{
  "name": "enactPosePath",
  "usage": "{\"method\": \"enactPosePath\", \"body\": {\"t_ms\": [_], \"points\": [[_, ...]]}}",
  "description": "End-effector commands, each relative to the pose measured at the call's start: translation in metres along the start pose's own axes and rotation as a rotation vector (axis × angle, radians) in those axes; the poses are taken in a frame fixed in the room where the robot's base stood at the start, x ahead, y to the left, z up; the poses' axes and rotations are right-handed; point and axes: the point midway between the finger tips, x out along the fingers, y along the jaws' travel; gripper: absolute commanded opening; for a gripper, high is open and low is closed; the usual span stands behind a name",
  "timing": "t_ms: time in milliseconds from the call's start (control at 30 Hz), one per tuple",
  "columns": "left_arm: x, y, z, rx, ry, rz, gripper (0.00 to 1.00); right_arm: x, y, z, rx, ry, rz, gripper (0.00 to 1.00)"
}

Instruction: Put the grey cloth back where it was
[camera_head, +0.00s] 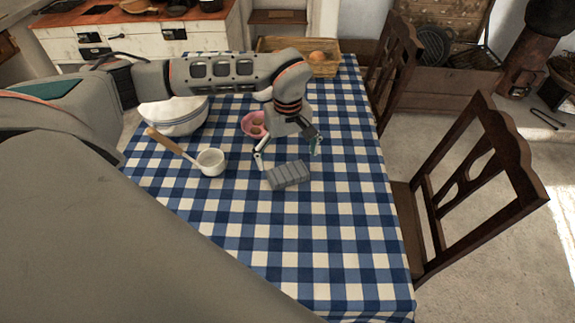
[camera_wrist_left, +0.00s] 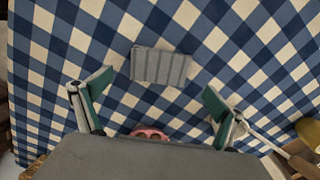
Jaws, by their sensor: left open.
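The grey cloth (camera_head: 288,175) lies folded on the blue checked tablecloth, near the middle of the table. It has darker stripes and also shows in the left wrist view (camera_wrist_left: 160,66), ahead of the fingers. My left gripper (camera_head: 289,152) is open and empty, above the table just behind the cloth in the head view. In the left wrist view its two fingers (camera_wrist_left: 155,98) are spread wide, with the cloth beyond their tips and not between them. My right gripper is not in view.
A pink bowl (camera_head: 252,122) with brown items stands just behind-left of my left gripper. A white ladle-like pot (camera_head: 211,162) with wooden handle and a large white bowl (camera_head: 174,122) are to the left. A basket (camera_head: 325,66) is at the back. The front table is clear.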

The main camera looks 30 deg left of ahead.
Motion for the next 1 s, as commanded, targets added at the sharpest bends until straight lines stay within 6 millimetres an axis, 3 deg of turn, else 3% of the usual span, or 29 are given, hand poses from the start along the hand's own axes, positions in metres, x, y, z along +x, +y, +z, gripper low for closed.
{"method": "enactPosePath", "body": {"t_ms": [33,200,400,1000], "points": [[-0.014,0.001,-0.001,0.000,0.003,0.003,0.96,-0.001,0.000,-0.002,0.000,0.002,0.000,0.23],[-0.047,0.000,-0.001,0.000,0.002,0.002,0.96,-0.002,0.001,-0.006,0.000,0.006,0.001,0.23],[-0.070,0.000,0.000,-0.001,0.001,0.001,0.96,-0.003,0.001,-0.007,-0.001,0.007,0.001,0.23],[-0.076,-0.001,0.000,-0.001,0.000,-0.001,0.96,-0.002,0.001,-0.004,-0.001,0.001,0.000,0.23]]}}
